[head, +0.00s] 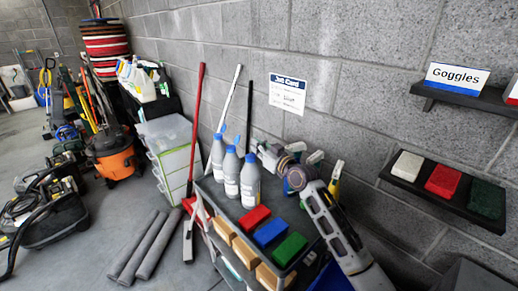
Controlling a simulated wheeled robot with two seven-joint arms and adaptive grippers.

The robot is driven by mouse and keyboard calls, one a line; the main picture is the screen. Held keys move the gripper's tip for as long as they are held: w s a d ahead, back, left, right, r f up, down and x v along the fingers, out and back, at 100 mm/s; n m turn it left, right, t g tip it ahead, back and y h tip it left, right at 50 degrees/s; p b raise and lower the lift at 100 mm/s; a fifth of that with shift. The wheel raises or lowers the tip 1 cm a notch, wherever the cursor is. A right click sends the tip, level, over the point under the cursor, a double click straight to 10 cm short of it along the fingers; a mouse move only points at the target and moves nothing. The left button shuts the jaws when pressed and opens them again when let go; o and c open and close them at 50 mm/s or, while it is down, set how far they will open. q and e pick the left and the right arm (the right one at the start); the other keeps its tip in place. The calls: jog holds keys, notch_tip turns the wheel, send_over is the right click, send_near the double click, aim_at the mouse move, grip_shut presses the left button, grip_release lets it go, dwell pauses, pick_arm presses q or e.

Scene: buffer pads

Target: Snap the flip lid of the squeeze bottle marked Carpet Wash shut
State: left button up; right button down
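Three grey squeeze bottles with blue tops stand upright on a dark cart top: a left one (218,157), a middle one (232,172) and a right one (250,182). Their labels are too small to read, so I cannot tell which is Carpet Wash. Small blue parts stick up near the tops; I cannot tell clearly which lid is open. My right gripper (265,153) is just right of and behind the right bottle's top, its arm coming from the lower right. Its fingers are too small to judge, and contact is unclear. My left gripper is out of view.
Red (254,219), blue (270,233) and green (289,249) pads lie on the cart's front, near my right arm. A shelf with pads (443,181) is on the right wall. Long-handled tools lean behind the bottles.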

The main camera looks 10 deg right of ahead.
jog(key=shift+s+a+n, duration=0.1)
jog(key=shift+n, duration=0.2)
jog(key=c, duration=1.7)
grip_release()
jog(key=shift+o, duration=0.2)
notch_tip(320, 180, up, 10)
